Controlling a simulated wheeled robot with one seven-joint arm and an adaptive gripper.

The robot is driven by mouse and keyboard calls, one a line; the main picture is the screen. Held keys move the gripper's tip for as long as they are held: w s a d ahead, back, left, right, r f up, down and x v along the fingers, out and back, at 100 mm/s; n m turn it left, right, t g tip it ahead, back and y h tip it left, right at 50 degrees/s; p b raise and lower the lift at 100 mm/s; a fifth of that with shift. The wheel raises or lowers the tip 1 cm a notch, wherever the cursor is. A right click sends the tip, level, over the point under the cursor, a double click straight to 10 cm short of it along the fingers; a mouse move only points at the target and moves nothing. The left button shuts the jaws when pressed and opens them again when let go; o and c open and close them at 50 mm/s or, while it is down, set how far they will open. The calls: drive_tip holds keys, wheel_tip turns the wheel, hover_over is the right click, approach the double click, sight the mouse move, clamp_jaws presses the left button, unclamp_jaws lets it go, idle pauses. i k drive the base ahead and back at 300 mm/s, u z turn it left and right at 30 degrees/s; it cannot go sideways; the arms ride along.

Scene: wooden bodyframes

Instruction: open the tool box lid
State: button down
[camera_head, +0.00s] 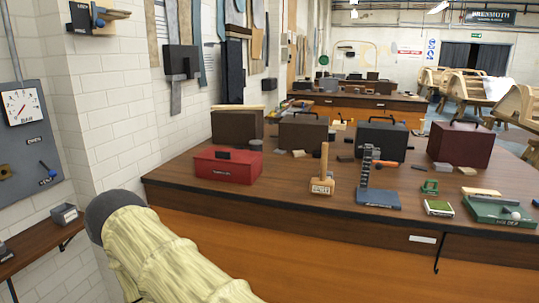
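A red tool box (228,169) sits near the left front corner of the workbench. Its lid looks shut, with a dark handle or latch on its upper front and a small label below. My arm, in a pale cream sleeve with a dark rounded end, reaches up from the bottom edge, in front of the bench and left of the red box. My gripper's fingers do not show. Nothing of mine visibly touches the red box.
The wooden workbench (290,196) holds a brown case (238,124), dark cases (303,133) (380,141) and a dark red case (464,145) behind. A wooden stand (323,175) and a blue-based stand (378,198) are to the right. A white brick wall is left.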

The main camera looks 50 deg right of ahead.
sight(241, 157)
drive_tip(key=z, duration=1.85)
drive_tip(key=i, duration=1.65)
drive_tip(key=u, duration=0.65)
